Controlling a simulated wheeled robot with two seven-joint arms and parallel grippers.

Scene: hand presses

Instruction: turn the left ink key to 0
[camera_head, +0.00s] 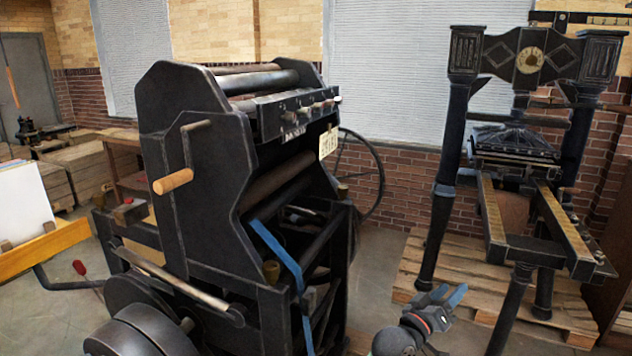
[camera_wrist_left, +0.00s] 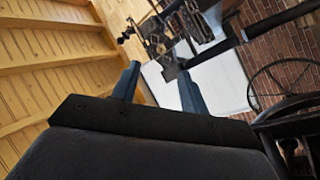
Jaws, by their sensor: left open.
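The black press (camera_head: 195,190) stands left of centre in the head view. A row of small ink keys sits on the front of its upper ink unit. My right gripper is not in view.
A wooden crank handle (camera_head: 173,181) sticks out from the press's side. A spoked wheel (camera_head: 362,175) stands behind it. A second iron press (camera_head: 514,150) stands on a pallet (camera_head: 410,285) at right. A white tag (camera_head: 328,142) hangs below the keys.

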